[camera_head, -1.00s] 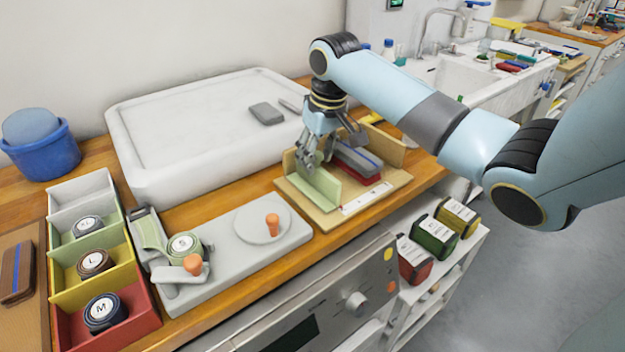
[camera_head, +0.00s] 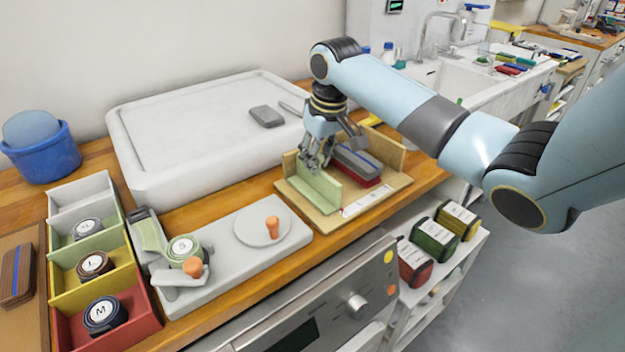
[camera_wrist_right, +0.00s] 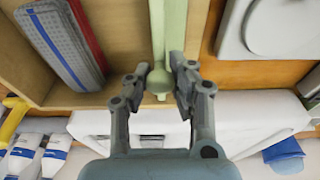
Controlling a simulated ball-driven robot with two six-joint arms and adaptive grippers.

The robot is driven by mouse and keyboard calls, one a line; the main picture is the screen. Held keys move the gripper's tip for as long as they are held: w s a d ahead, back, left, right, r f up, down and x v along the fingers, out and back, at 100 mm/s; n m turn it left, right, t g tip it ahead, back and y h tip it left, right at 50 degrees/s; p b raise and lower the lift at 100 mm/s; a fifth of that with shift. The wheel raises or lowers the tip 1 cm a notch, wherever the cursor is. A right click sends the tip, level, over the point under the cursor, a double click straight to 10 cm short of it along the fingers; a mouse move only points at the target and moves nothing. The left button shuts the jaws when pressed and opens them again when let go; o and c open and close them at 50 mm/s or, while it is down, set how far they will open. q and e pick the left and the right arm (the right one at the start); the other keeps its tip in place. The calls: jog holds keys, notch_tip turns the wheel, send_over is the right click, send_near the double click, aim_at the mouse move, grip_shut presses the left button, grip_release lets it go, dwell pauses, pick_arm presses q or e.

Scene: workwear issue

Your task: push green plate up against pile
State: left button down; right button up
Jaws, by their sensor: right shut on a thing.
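The green plate (camera_head: 318,194) stands upright in a wooden tray (camera_head: 322,222). My right gripper (camera_head: 318,165) is at its back end. In the right wrist view my right gripper (camera_wrist_right: 160,75) is shut on the green knob (camera_wrist_right: 157,82) of the plate (camera_wrist_right: 172,25). The pile (camera_head: 358,160) lies to the right of the plate in the tray: grey folded pieces with a blue stripe on top, red below. In the wrist view the pile (camera_wrist_right: 68,45) is apart from the plate, with bare wood between. My left gripper is not in view.
Wooden walls (camera_head: 384,148) stand at the tray's back and right. A large white tray (camera_head: 165,180) lies behind left. A grey fixture (camera_head: 215,262) with orange knobs sits in front left, beside a coloured bin row (camera_head: 150,318) with rolled belts. The counter's front edge is close to the tray.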

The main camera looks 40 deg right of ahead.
jog(key=shift+s+d+p, duration=0.15)
jog(key=shift+d+p, duration=0.15)
jog(key=shift+d, duration=1.1)
jog(key=shift+s+d+p, duration=0.15)
jog(key=shift+d+p, duration=0.1)
jog(key=shift+d, duration=1.1)
jog(key=shift+s+d, duration=0.15)
jog(key=shift+d, duration=1.3)
jog(key=shift+s+d, duration=0.15)
jog(key=shift+d, duration=1.15)
jog(key=shift+s+d, duration=0.15)
jog(key=shift+d, duration=1.1)
jog(key=o, duration=0.8)
notch_tip(320, 180, up, 6)
jog(key=p, duration=0.5)
jog(key=shift+f+p, duration=0.25)
jog(key=shift+p, duration=0.15)
notch_tip(320, 180, up, 2)
jog(key=shift+r+p, duration=0.25)
jog(key=shift+p, duration=0.5)
